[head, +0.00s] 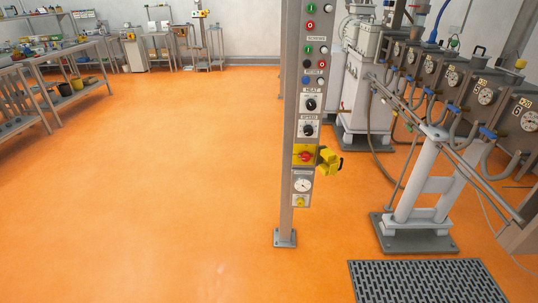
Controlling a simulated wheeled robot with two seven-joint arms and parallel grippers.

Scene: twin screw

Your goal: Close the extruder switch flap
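A grey control column (291,130) stands upright in the middle of the head view. On its front is a red rotary switch (305,156) on a yellow plate. A yellow flap (328,162) with a dark handle-like part sticks out to the right of the switch. It stands open, and the switch face is uncovered. Neither of my grippers is in view, and nothing touches the flap.
The column's base plate (285,238) is on the orange floor (150,200), which is clear to the left and in front. Machinery with gauges (485,96) and a white stand (420,190) fill the right. A floor grate (425,282) lies front right. Workbenches (65,80) line the left.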

